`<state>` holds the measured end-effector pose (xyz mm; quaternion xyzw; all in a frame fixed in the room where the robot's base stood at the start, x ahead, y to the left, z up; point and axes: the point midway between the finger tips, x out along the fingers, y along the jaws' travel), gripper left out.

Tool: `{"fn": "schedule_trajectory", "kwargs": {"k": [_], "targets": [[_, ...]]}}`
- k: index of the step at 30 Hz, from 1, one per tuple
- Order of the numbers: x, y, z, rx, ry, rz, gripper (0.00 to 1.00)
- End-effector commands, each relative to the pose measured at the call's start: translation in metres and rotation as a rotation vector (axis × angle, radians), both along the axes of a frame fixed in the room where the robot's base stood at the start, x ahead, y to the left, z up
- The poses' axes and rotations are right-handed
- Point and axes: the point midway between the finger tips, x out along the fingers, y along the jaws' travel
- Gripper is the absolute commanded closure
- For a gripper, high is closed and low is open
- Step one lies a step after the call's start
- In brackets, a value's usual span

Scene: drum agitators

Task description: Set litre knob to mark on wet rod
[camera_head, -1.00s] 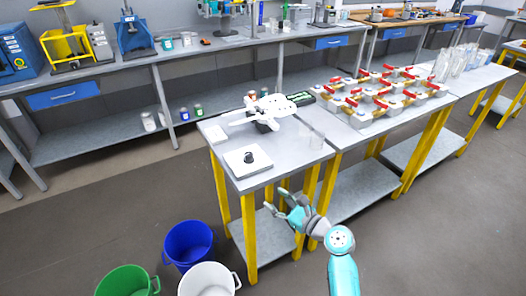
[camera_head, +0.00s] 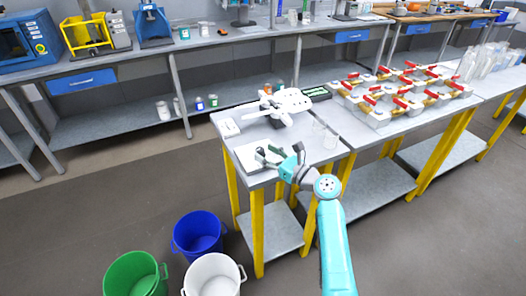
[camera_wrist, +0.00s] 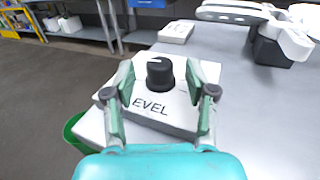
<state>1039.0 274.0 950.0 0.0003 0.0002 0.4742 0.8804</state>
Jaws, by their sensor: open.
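The knob (camera_wrist: 160,73) is a black round dial with a pale pointer line on its top. It stands on a white panel (camera_wrist: 150,103) marked with letters that read "EVEL", the first part hidden by a finger. In the head view the panel (camera_head: 246,158) lies at the front left of the small table. My gripper (camera_wrist: 166,88) is open, with one finger on each side of the knob and gaps between.
A white device (camera_head: 285,102) stands behind the panel, with a small white box (camera_head: 229,127) to its left. Clear beakers (camera_head: 325,135) stand at the table's right. Red-handled valves (camera_head: 400,92) fill the table beyond. Blue (camera_head: 198,235), green (camera_head: 135,275) and white (camera_head: 213,276) buckets stand on the floor.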

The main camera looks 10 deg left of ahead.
Motion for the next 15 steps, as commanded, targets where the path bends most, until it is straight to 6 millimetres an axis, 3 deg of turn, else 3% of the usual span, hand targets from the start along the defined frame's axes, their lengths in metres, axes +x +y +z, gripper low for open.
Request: {"fn": "schedule_trajectory", "kwargs": {"k": [6, 15], "targets": [[0.010, 0.015, 0.000, 0.000, 0.000, 0.000, 0.44], [0.012, 0.017, 0.000, 0.000, 0.000, -0.001, 0.44]]}}
